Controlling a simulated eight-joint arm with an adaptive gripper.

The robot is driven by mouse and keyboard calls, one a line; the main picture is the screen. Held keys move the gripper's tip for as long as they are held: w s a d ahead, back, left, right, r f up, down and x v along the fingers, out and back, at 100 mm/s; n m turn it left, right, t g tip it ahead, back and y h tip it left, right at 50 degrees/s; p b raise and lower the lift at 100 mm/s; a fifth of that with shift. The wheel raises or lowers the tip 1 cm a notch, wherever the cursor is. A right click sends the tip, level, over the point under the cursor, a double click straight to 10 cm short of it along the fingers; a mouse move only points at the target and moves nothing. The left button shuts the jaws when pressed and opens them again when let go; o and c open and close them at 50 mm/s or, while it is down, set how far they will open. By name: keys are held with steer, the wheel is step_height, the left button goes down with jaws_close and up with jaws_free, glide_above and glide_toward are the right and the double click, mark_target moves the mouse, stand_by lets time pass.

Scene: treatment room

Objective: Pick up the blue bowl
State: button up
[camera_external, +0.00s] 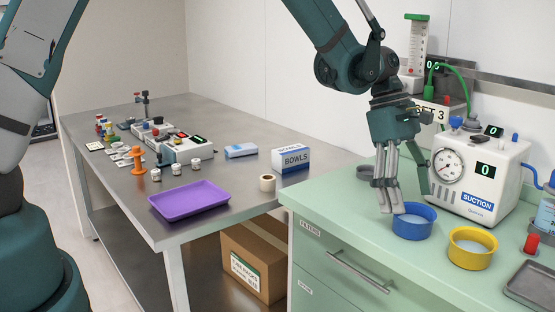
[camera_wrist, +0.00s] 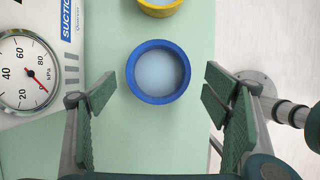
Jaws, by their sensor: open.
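The blue bowl (camera_external: 413,222) stands upright on the green counter (camera_external: 340,217) in the external view, and its inside looks pale. It also shows from above in the wrist view, with its blue rim (camera_wrist: 134,80) whole and uncovered. My gripper (camera_external: 394,210) points down at the bowl's left side in the external view. In the wrist view my gripper (camera_wrist: 157,92) is open and empty, with one finger on each side and the bowl centred between and slightly ahead of the fingertips.
A yellow bowl (camera_external: 472,249) stands close to the blue one. The white suction unit (camera_external: 480,175) with a gauge is just behind. A grey tray (camera_external: 532,285) lies at right. A metal table (camera_external: 235,215) holds a purple tray (camera_external: 189,200) and a BOWLS box (camera_external: 291,160).

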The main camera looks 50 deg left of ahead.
mark_target(414, 216)
steer(key=shift+f, duration=0.15)
steer(key=shift+x, duration=2.5)
steer(key=shift+w, duration=0.15)
steer(key=c, duration=1)
